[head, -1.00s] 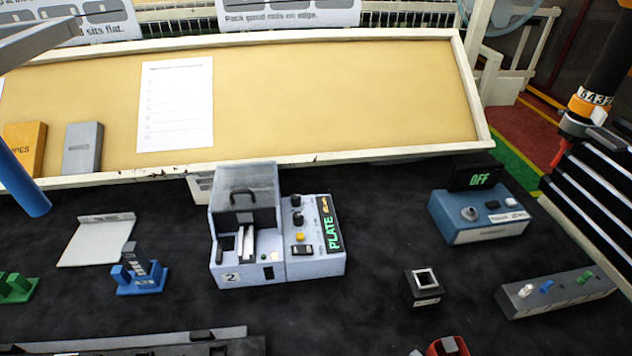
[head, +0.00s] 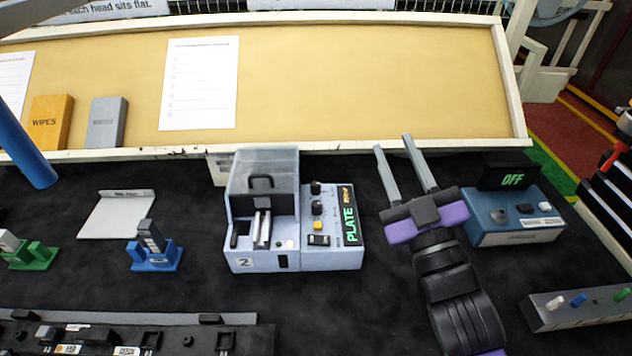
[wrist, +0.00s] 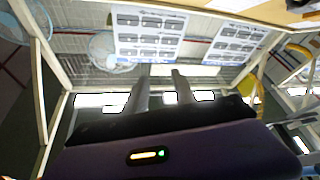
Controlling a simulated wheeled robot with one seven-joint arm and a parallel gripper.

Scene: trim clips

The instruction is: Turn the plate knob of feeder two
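Feeder two (head: 262,255), a pale lavender box with a "2" label and a clear lid over its left part, stands on the black bench in the middle of the head view. Its right panel has two black knobs, an upper one (head: 316,187) and a lower one (head: 317,207), a yellow button, a black switch and a green "PLATE" display (head: 350,226). Which knob is the plate knob I cannot tell. My gripper (head: 394,158) is to the right of the feeder, apart from it, its grey fingers spread and empty. The wrist view shows the fingers (wrist: 157,88) apart too.
A blue unit (head: 513,222) with an "OFF" display stands just right of my gripper. A grey block with coloured switches (head: 582,307) is at lower right. A blue stand (head: 154,255) and a white plate (head: 115,213) are left of the feeder. The board's frame runs behind.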

